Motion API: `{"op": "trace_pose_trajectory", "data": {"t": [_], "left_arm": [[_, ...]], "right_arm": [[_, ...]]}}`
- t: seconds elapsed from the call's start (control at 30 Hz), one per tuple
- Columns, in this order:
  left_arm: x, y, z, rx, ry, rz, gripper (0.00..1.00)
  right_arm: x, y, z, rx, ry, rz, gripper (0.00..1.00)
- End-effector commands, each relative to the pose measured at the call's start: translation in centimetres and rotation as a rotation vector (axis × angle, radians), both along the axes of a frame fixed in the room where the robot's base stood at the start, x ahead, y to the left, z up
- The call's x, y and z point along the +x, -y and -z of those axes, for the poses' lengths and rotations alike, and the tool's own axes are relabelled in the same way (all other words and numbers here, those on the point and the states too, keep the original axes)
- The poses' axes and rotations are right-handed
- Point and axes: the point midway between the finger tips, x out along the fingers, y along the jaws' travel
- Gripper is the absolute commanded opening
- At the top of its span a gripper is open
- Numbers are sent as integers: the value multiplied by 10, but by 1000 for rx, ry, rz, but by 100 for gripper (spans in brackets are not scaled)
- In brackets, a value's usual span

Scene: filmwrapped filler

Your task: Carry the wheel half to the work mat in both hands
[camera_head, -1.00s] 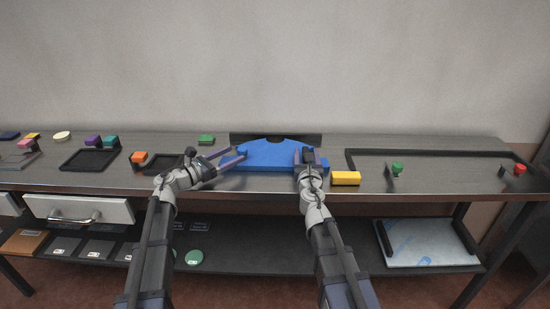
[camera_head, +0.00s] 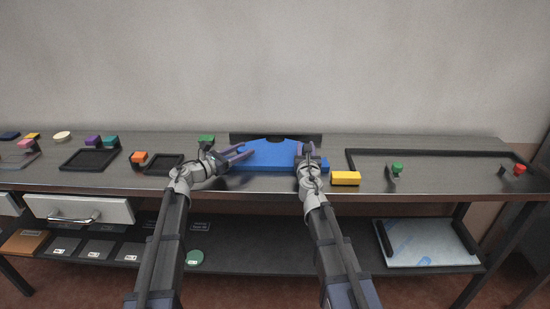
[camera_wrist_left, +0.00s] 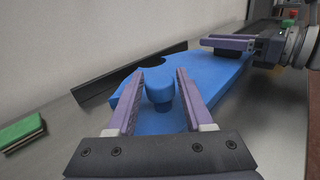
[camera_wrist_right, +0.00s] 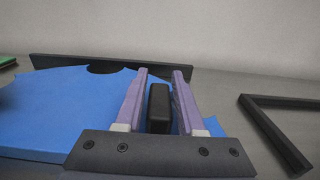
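The blue wheel half (camera_head: 270,155) lies flat on the table, its curved notch toward the back. In the left wrist view it carries a round blue knob (camera_wrist_left: 160,88). My left gripper (camera_head: 240,152) is open, with its fingers (camera_wrist_left: 160,95) on either side of this knob and gaps showing. At the right end, my right gripper (camera_head: 309,150) is open, with its fingers (camera_wrist_right: 159,85) on either side of an upright black block (camera_wrist_right: 159,108), close to it. The wheel half also shows in the right wrist view (camera_wrist_right: 50,110). I cannot tell which surface is the work mat.
A black bar (camera_head: 310,138) stands behind the wheel half. A yellow block (camera_head: 345,178) lies just right of my right gripper. A black frame edge (camera_head: 440,153) borders a mostly clear area at right, with a green knob (camera_head: 397,168). A green block (camera_head: 206,139) lies behind left.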

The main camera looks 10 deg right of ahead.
Motion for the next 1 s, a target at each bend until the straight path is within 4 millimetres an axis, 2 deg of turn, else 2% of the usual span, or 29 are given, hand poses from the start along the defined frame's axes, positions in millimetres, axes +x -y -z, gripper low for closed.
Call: {"op": "trace_pose_trajectory", "data": {"t": [0.03, 0.3, 0.43, 1.0], "left_arm": [[0, 0, 0, 0, 0, 0, 45], [0, 0, 0, 0, 0, 0, 14], [0, 0, 0, 0, 0, 0, 0], [0, 0, 0, 0, 0, 0, 0]], "right_arm": [[0, 0, 0, 0, 0, 0, 31], [0, 0, 0, 0, 0, 0, 1], [0, 0, 0, 0, 0, 0, 0], [0, 0, 0, 0, 0, 0, 0]]}}
